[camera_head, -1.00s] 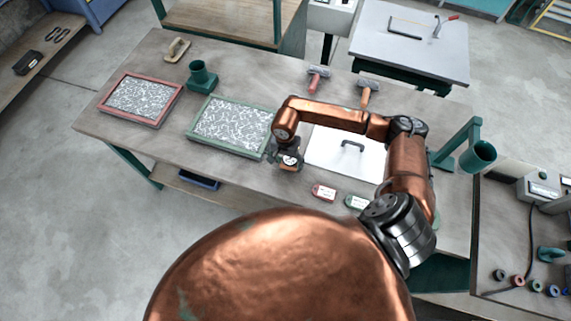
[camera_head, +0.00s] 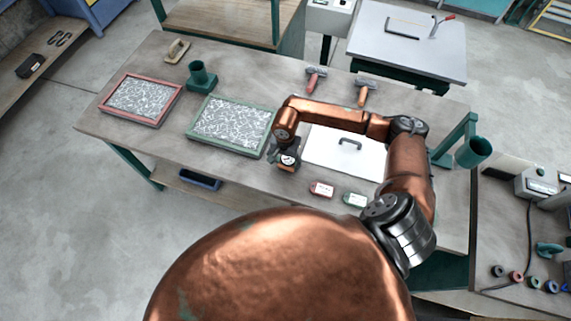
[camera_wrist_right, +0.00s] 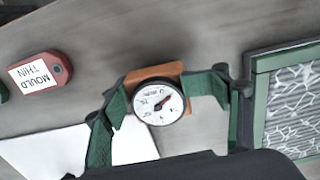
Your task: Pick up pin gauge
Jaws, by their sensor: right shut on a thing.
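In the head view this gripper (camera_head: 285,154) is over the worktable, just right of the green-framed panel. I cannot tell whether the gauge touches the table or is slightly above it. My left gripper is not in view.
A white board (camera_head: 345,158) with a dark handle lies right of the gripper. The green-framed panel (camera_head: 190,134) lies left. A red tag (camera_head: 321,189) and a green tag (camera_head: 355,200) lie near the front edge. Two hammer-like tools (camera_head: 316,77) are at the back.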

